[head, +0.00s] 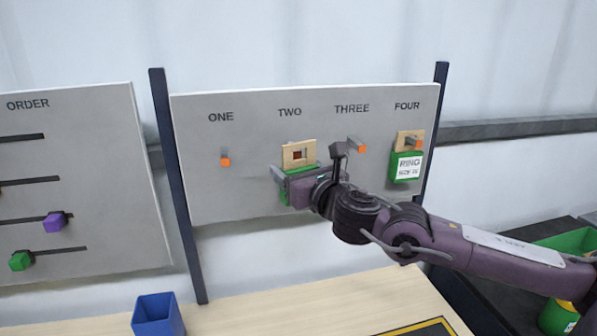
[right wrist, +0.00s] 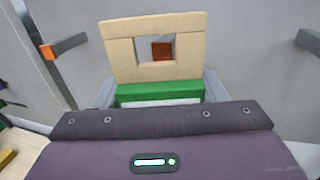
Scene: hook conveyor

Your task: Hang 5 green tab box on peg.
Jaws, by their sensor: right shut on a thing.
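My right gripper (head: 296,178) is shut on a green tab box (head: 283,197) in front of the panel, below the label TWO. The box's tan tab (head: 299,154) with a square hole stands upright above the jaws. In the right wrist view the tab (right wrist: 122,50) and the green top of the box (right wrist: 158,90) show. The orange peg end (right wrist: 161,51) shows in the hole; I cannot tell whether it passes through. Another green tab box (head: 405,165) hangs on the peg (head: 415,142) under FOUR. My left gripper is not in view.
The pegs under ONE (head: 225,160) and THREE (head: 361,148) are bare. An ORDER board (head: 75,180) with coloured sliders stands left. A blue bin (head: 158,316) is on the table (head: 255,308). A green bin (head: 572,240) is at the right.

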